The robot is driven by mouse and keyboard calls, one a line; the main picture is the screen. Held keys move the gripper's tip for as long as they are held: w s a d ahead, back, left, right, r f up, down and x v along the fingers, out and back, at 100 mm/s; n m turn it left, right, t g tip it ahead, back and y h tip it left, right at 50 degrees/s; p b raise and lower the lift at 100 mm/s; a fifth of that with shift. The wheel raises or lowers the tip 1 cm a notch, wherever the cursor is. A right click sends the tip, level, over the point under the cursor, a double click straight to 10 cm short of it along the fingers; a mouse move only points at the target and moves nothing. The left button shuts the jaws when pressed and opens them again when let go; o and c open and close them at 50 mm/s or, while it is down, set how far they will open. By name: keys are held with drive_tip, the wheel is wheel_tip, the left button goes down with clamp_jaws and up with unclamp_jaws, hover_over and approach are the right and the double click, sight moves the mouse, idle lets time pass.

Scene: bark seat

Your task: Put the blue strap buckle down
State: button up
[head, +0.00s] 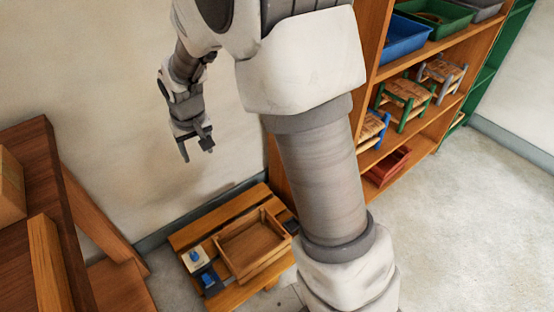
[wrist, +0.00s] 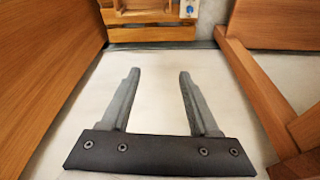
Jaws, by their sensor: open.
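My gripper (head: 196,152) is open and hangs high in front of the wall, above the low wooden bench (head: 185,238). In the wrist view its two fingers (wrist: 159,76) are spread with nothing between them. A small blue piece (head: 195,256) rests on a white square at the bench's left end; it also shows at the top edge of the wrist view (wrist: 189,7). A second blue piece (head: 208,280) lies on a dark square nearer the front. Both are too small to tell which is the strap buckle. The gripper is well apart from both.
An empty-looking wooden tray (head: 233,268) sits on the bench beside the squares. A shelf unit (head: 372,70) with a blue bin (head: 405,40), small stools and a red crate (head: 387,167) stands right. A dark wooden table (head: 40,160) is at left. The right floor is clear.

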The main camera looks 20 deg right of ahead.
drive_tip(key=s+d+r, duration=0.4)
drive_tip(key=s+r, duration=0.2)
drive_tip(key=r, duration=0.3)
drive_tip(key=s+d+r+t, duration=0.1)
drive_tip(key=s+d+r, duration=0.2)
drive_tip(key=s, duration=0.6)
drive_tip(key=s+d+r+m+t, duration=0.1)
drive_tip(key=s+d+r, duration=0.2)
drive_tip(key=s, duration=0.7)
drive_tip(key=shift+s+r+t, duration=0.15)
drive_tip(key=shift+r+t, duration=0.15)
drive_tip(key=shift+r, duration=0.2)
drive_tip(key=shift+d, duration=0.1)
wheel_tip(320, 180, up, 24)
drive_tip(key=p, duration=2.3)
drive_tip(key=shift+f+p, duration=0.15)
drive_tip(key=shift+p, duration=0.2)
